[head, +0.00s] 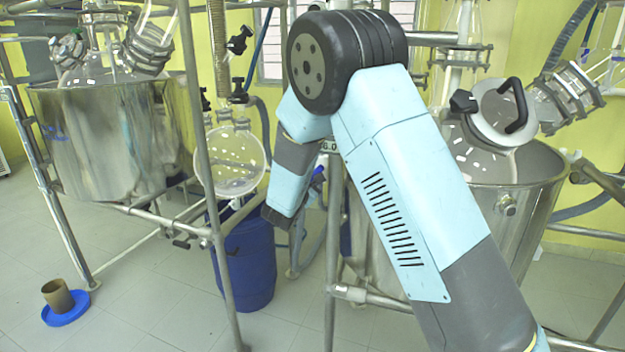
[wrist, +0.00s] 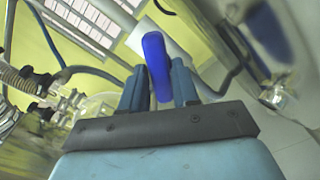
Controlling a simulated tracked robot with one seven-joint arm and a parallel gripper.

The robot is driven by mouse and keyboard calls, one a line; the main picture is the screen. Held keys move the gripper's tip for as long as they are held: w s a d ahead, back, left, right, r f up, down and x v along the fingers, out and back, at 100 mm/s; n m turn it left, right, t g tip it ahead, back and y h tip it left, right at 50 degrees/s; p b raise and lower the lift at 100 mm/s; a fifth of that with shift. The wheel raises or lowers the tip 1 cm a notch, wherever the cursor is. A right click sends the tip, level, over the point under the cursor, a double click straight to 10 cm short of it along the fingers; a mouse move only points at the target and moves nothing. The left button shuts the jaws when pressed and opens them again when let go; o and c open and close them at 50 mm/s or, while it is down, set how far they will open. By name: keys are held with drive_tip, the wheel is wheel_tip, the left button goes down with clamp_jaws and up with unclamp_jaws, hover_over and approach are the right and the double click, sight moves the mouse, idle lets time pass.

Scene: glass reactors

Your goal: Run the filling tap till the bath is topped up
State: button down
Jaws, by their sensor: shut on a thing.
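In the wrist view, my gripper (wrist: 158,88) is shut on a blue tap handle (wrist: 156,62), which stands up between the two dark fingers. In the head view, a small piece of blue (head: 318,173) that looks like this handle shows beside my wrist, in front of the right-hand vessel. My forearm hides most of the gripper and the tap body there. The steel bath (head: 530,185) on the right stands behind my arm, with a glass reactor set in it. Its water level is not visible, nor is any flow from the tap.
Another steel bath (head: 105,140) stands on a pipe frame at left. A round glass flask (head: 230,162) hangs beside it, above a blue drum (head: 245,265). A brown cup (head: 57,293) stands on a blue dish (head: 66,312) on the floor. The lower-left floor is otherwise clear.

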drive_tip(key=shift+m, duration=0.8)
drive_tip(key=c, duration=1)
unclamp_jaws()
drive_tip(key=shift+o, duration=0.2)
drive_tip(key=v, duration=1.3)
drive_tip(key=shift+s, duration=0.4)
drive_tip(key=shift+a, duration=0.1)
